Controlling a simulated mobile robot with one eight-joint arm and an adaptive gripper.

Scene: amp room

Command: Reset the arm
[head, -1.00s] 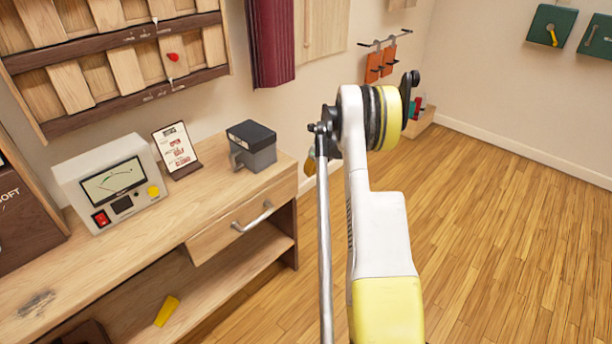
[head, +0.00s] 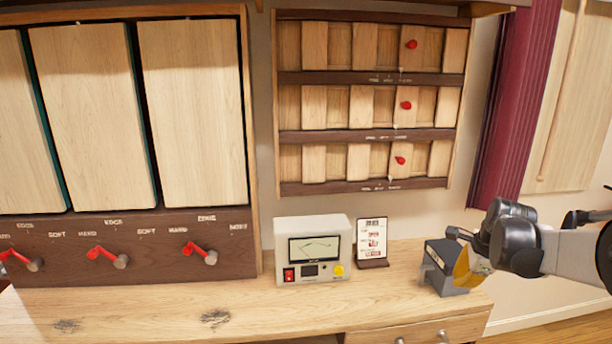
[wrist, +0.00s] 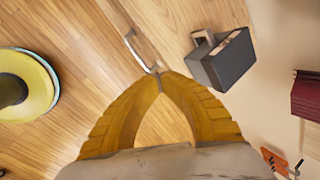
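My gripper (head: 462,270) reaches in from the right edge of the head view, in front of the dark grey box (head: 440,266) on the bench. In the wrist view, the two yellow fingers of my gripper (wrist: 160,73) meet at their tips, with a hollow gap behind them. I see nothing held between them. The grey box (wrist: 228,62) lies beyond the fingertips to the upper right. A metal drawer handle (wrist: 140,50) shows right by the tips; I cannot tell if they touch.
The wooden bench (head: 130,318) carries a meter box (head: 313,249) and a small card stand (head: 371,243). Behind it are a panel with red levers (head: 105,254), a rack of sliding slats (head: 335,105) and a maroon curtain (head: 518,100). The bench's front left is clear.

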